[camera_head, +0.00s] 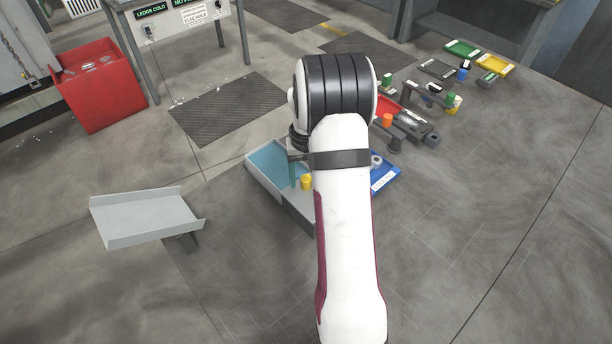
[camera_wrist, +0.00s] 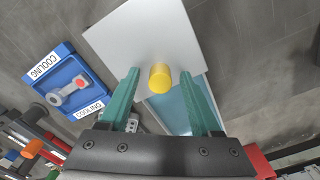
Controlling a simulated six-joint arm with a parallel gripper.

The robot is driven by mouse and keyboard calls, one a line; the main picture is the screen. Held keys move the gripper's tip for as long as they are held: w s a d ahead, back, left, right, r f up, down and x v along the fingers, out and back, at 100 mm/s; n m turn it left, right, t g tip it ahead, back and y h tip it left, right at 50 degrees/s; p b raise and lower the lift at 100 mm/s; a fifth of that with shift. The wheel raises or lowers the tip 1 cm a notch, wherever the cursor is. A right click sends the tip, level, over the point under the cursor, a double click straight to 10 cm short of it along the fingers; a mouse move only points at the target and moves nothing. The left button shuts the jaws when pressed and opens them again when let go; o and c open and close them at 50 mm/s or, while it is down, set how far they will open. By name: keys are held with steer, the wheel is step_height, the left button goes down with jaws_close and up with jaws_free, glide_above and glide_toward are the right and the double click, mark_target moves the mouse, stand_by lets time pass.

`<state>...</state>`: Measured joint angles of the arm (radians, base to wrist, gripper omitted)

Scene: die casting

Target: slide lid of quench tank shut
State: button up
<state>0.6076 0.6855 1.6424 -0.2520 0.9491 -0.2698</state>
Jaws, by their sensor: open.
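The quench tank (camera_head: 264,180) stands on the floor partly behind my arm in the head view. Blue water (camera_head: 268,156) shows in its uncovered far part; water (camera_wrist: 183,108) also shows in the wrist view. The lid (camera_wrist: 130,32) is a flat light-grey plate covering part of the tank. A yellow knob (camera_wrist: 160,77) stands at the lid's edge beside the open water; it also shows in the head view (camera_head: 307,183). My gripper (camera_wrist: 160,73) is open, its two teal fingers on either side of the knob with visible gaps. My arm hides much of the lid in the head view.
A blue cooling tray (camera_wrist: 58,62) with a metal part (camera_wrist: 68,93) lies close beside the tank. A grey chute (camera_head: 145,217) stands left of the tank, and a red bin (camera_head: 98,85) farther back. Several tools and small trays lie beyond. Floor at front right is clear.

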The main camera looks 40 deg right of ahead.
jaws_close()
stand_by(1.4)
